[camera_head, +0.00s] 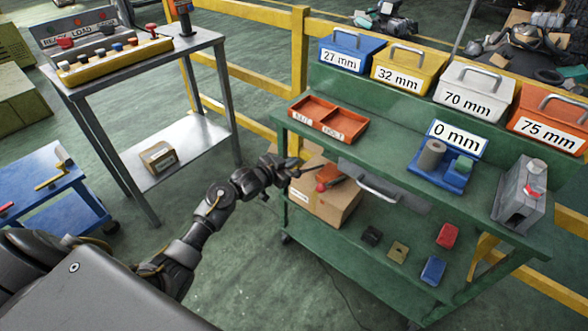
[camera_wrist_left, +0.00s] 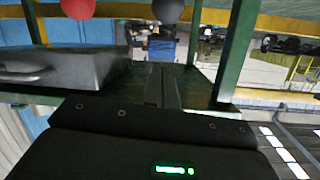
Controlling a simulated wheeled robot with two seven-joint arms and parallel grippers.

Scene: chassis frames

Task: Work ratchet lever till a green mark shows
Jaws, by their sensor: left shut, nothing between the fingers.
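My left gripper (camera_head: 290,168) is shut and empty beside the left end of the green cart (camera_head: 300,128), below its top. In the left wrist view its closed fingers (camera_wrist_left: 162,88) show at the middle. A red knob (camera_head: 321,187) is just right of the gripper; whether they touch is unclear. A red ball (camera_wrist_left: 77,8) and a dark ball (camera_wrist_left: 168,10) show at the top of the left wrist view. I cannot tell which part is the ratchet lever, and I see no green mark. My right gripper is out of view.
A grey drawer handle (camera_head: 378,187) juts from the cart's front. A cardboard box (camera_head: 328,205) stands below. On top are an orange tray (camera_head: 328,122), labelled cases, a blue block stand (camera_head: 440,178) and a grey device (camera_head: 520,195). A control-panel table (camera_head: 150,150) stands left; floor between is clear.

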